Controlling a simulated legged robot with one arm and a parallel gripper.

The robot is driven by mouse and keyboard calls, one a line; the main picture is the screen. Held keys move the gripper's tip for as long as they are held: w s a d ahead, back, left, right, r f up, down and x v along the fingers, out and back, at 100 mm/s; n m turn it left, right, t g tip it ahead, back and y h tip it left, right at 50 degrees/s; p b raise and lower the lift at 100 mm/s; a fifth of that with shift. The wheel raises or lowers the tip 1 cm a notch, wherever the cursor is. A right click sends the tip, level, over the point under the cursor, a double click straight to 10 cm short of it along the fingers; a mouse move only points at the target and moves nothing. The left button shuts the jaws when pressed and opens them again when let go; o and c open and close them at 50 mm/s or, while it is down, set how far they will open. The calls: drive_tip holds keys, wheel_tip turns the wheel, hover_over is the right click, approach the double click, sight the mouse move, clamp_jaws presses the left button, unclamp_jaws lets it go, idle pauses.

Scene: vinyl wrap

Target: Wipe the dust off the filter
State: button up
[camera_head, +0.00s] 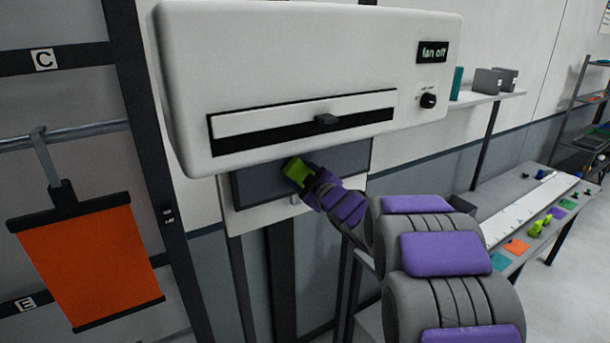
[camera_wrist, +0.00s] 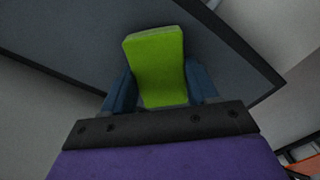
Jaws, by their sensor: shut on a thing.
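My gripper (camera_head: 306,181) is shut on a bright green block (camera_head: 295,170), which looks like a wiping pad. In the wrist view the green block (camera_wrist: 155,58) stands between my two blue fingers (camera_wrist: 161,90). A dark grey flat panel (camera_head: 258,190), which looks like the filter, sits in a pale frame under the white machine. The panel fills much of the wrist view (camera_wrist: 65,50). The green block is in front of the panel, at or very near its surface; I cannot tell if they touch. No dust can be made out.
The white machine (camera_head: 290,55) overhangs the panel, with a slot, a slider, a knob (camera_head: 428,100) and a display reading "fan off". An orange sheet (camera_head: 90,262) hangs at left. A table (camera_head: 535,205) with tools and coloured pieces stands at right, below a small shelf (camera_head: 485,98).

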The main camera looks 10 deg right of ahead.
sight(329, 161)
drive_tip(key=shift+w+d+r+p, duration=0.1)
drive_tip(key=shift+w+d+p, duration=0.2)
drive_tip(key=shift+d+p, duration=0.15)
drive_tip(key=d+p, duration=0.1)
drive_tip(key=w+d+p, duration=0.1)
drive_tip(key=d, duration=0.1)
drive_tip(key=d+p, duration=0.1)
drive_tip(key=shift+w+d, duration=0.3)
drive_tip(key=shift+w+d+p, duration=0.2)
drive_tip(key=shift+d+p, duration=0.15)
drive_tip(key=shift+d, duration=0.4)
drive_tip(key=shift+w+d+p, duration=0.25)
drive_tip(key=shift+d+p, duration=0.05)
drive_tip(key=shift+d, duration=0.5)
drive_tip(key=shift+w+d+p, duration=0.2)
drive_tip(key=shift+d+p, duration=0.15)
drive_tip(key=shift+d, duration=0.4)
drive_tip(key=shift+w, duration=0.1)
drive_tip(key=shift+p, duration=0.5)
